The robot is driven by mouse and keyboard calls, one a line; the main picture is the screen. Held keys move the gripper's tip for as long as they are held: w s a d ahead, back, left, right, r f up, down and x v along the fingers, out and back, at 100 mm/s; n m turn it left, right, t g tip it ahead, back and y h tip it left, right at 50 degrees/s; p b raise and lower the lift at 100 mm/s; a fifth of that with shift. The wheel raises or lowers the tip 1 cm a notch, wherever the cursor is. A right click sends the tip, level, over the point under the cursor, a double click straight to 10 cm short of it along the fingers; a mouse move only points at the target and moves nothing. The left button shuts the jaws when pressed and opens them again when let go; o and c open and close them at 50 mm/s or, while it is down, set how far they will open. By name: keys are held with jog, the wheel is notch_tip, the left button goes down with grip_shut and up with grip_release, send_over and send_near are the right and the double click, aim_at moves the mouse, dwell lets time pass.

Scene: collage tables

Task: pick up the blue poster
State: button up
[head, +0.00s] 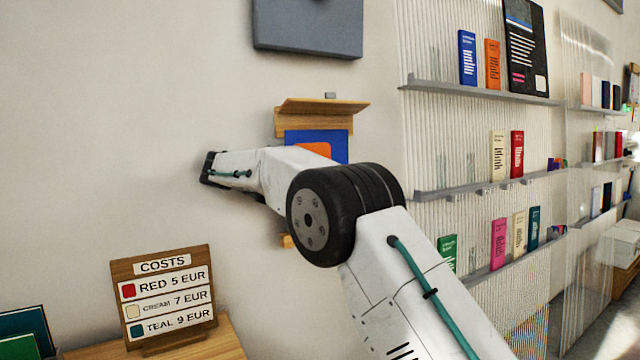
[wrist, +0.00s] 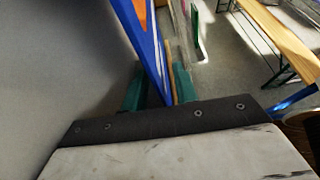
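The blue poster (head: 340,144), with an orange patch, is against the wall in the wooden holder (head: 322,107) in the head view. My arm hides its lower part. In the wrist view the poster (wrist: 150,50) shows nearly edge-on, as a slanting blue and orange strip running down between the two teal fingers of my gripper (wrist: 160,92). The fingers stand apart on either side of it, and a thin wooden strip shows between the poster and the right finger. My gripper appears open. It is hidden behind my arm in the head view.
A ribbed panel with shelves (head: 480,90) of coloured booklets stands to the right. A grey board (head: 308,28) hangs above the holder. A price sign (head: 163,298) stands on a wooden table (head: 215,345) at lower left. The wall left of the holder is bare.

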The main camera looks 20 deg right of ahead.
jog(key=shift+x, duration=1.1)
grip_shut()
jog(key=shift+r, duration=0.15)
